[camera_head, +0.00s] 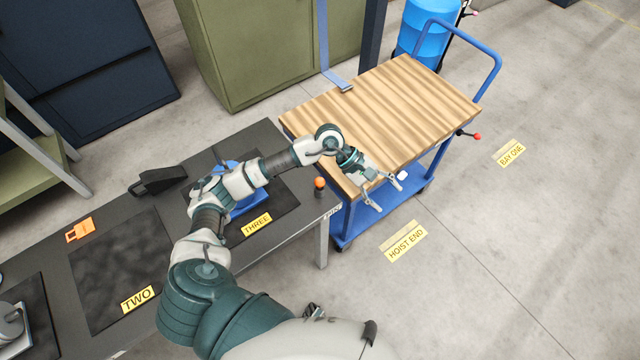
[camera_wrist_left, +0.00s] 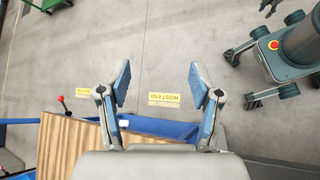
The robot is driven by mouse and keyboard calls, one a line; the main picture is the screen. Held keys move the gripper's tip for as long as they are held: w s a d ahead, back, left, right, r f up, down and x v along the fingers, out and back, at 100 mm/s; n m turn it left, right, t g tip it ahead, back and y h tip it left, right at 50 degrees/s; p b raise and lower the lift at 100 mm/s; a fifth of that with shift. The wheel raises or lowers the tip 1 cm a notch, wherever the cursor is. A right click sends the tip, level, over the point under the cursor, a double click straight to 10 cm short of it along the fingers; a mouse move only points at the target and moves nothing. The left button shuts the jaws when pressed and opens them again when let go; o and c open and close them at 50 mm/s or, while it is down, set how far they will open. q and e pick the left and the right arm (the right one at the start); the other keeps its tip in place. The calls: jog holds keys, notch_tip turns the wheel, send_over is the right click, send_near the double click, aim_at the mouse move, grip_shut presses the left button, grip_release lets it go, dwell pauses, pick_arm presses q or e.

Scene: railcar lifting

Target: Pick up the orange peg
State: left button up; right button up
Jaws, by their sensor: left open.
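A small upright peg with an orange ball top (camera_head: 320,184) and a dark lower part stands at the right edge of the dark table, beside the mat marked THREE. I cannot tell whether it is the orange peg of the task. My left gripper (camera_head: 385,190) is open and empty, over the near edge of the wood-topped cart, to the right of the orange-topped peg. In the wrist view its fingers (camera_wrist_left: 159,75) are spread over bare floor, and no orange peg shows there. My right gripper is not in view.
The blue cart (camera_head: 430,92) with a wooden top stands right of the dark table (camera_head: 255,145). A red-knobbed lever (camera_head: 477,136) sticks out from it. My left forearm passes over a blue object (camera_head: 245,205) on mat THREE. The floor by HOIST END (camera_head: 404,241) is clear.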

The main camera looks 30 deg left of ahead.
pick_arm(q)
jog(key=w+a+f+m+y, duration=0.1)
jog(key=w+a+m+y, duration=0.15)
jog(key=a+y, duration=0.8)
jog(key=r, duration=0.2)
send_over(319, 179)
jog(key=shift+m, duration=0.45)
jog(key=f, duration=1.1)
jog(key=shift+s+a+f+p, duration=0.2)
jog(key=shift+a+p, duration=0.1)
jog(key=shift+p, duration=0.1)
jog(key=shift+w+f, duration=0.1)
jog(key=shift+f, duration=0.5)
jog(key=f, duration=0.1)
jog(key=d+f, duration=0.1)
jog(key=f, duration=0.1)
jog(key=shift+f+p, duration=0.3)
jog(key=shift+p, duration=0.1)
jog(key=shift+w+f, duration=0.1)
jog(key=shift+f, duration=0.3)
jog(key=shift+c, duration=0.4)
jog(key=shift+a, duration=0.15)
grip_shut()
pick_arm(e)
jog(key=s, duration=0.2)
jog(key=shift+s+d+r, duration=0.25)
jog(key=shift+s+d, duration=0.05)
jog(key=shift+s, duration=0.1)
